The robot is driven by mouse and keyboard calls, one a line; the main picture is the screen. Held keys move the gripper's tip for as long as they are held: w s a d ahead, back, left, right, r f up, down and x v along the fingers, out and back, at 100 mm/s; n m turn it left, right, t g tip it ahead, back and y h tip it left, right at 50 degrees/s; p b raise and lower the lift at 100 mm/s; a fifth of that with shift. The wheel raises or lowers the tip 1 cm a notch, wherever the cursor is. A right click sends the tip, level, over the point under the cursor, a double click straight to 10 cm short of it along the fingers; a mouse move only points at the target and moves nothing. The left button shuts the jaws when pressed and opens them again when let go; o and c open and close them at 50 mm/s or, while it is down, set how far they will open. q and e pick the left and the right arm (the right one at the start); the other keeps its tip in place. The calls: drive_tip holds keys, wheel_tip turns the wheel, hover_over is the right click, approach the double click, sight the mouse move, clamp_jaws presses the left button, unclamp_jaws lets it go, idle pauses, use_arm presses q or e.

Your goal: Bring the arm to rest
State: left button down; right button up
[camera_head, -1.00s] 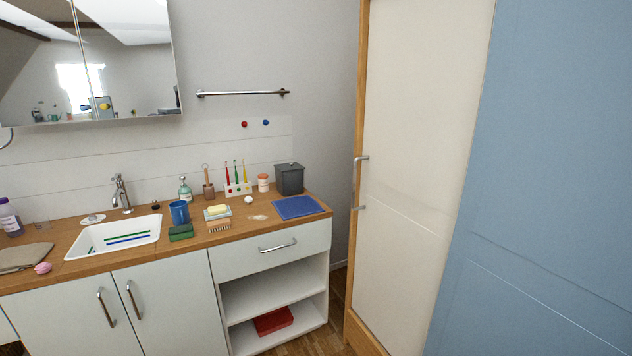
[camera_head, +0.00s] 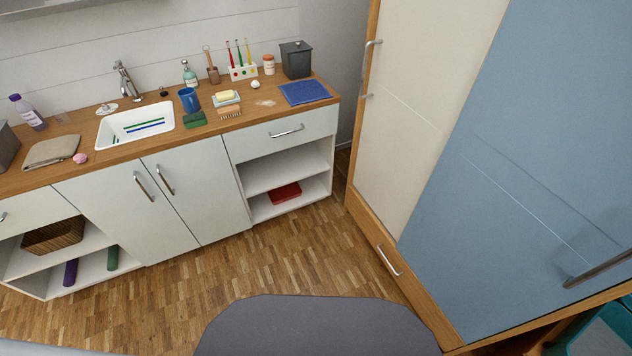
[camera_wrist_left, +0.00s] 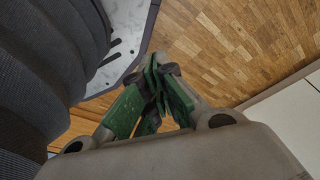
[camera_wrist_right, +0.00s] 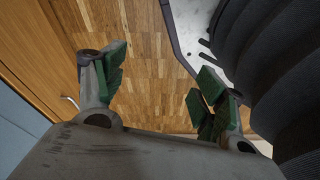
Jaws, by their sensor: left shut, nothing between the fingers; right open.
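My left gripper (camera_wrist_left: 152,92) shows in the left wrist view with its green-padded fingers together and nothing between them. It hangs over the wooden floor, beside a dark ribbed part of my own body. My right gripper (camera_wrist_right: 158,92) shows in the right wrist view with its green-padded fingers wide apart and empty, also above the floor. Neither gripper shows in the head view. The drawer (camera_head: 283,133) at the right of the washstand, with a metal bar handle (camera_head: 287,131), appears closed.
The wooden counter (camera_head: 135,153) carries a sink (camera_head: 137,124), a blue cup (camera_head: 189,100), a blue cloth (camera_head: 304,92) and other small items. A blue-and-white wardrobe (camera_head: 500,150) stands at the right, with a low drawer handle (camera_head: 390,261). The parquet floor (camera_head: 240,268) between is clear.

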use_arm(q)
drive_tip(key=s+a+r+p, duration=0.2)
drive_tip(key=s+p, duration=0.4)
drive_tip(key=p, duration=0.1)
drive_tip(key=s+a+r+g+p, duration=0.1)
drive_tip(key=s+a+r+p, duration=0.2)
drive_tip(key=s+p, duration=0.3)
drive_tip(key=shift+s+y+p, duration=0.4)
drive_tip(key=shift+s, duration=0.4)
use_arm(e)
drive_tip(key=s+d+r, duration=0.2)
drive_tip(key=s, duration=0.4)
drive_tip(key=s+d+r+g, duration=0.1)
drive_tip(key=s+d+r, duration=0.2)
drive_tip(key=s, duration=0.4)
drive_tip(key=shift+s+h, duration=0.3)
drive_tip(key=shift+h, duration=0.1)
